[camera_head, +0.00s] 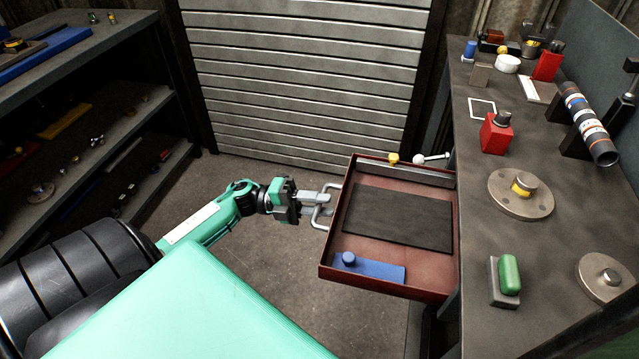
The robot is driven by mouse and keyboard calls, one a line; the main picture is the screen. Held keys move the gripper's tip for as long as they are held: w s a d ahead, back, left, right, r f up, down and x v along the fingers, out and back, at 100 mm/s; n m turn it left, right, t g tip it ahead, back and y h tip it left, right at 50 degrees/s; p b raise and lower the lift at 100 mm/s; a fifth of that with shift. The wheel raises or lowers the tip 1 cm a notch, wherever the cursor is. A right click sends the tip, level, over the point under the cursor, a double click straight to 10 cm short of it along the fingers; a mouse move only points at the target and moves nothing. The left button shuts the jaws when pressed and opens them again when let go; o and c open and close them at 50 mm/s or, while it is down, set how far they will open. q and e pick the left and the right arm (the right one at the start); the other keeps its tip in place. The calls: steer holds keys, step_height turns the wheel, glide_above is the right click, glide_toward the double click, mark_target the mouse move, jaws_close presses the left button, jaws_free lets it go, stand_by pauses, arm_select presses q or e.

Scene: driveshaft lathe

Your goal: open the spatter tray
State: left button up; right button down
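The spatter tray (392,283) is a red-brown drawer-like tray that sticks out to the left from under the workbench. Its inside shows, with a dark mat (400,218), a blue block (368,267) and a grey bar along the back wall. A grey metal handle (322,222) is fixed to its left side. My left gripper (318,203) is at this handle, its fingers reaching to the handle's bar from the left. The fingers look close together around the bar, but the contact is small in the picture. My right gripper is not in view.
The workbench (470,200) at right carries a red box (495,133), a flanged disc (520,195), a green-topped block (508,274) and a banded shaft (588,124). Dark shelves (120,140) stand at left, a slatted shutter (300,80) behind. Floor left of the tray is clear.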

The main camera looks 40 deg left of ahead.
arm_select(q)
steer(key=shift+a, duration=0.1)
steer(key=v, duration=1.3)
steer(key=shift+s+a, duration=0.2)
steer(key=shift+a, duration=0.1)
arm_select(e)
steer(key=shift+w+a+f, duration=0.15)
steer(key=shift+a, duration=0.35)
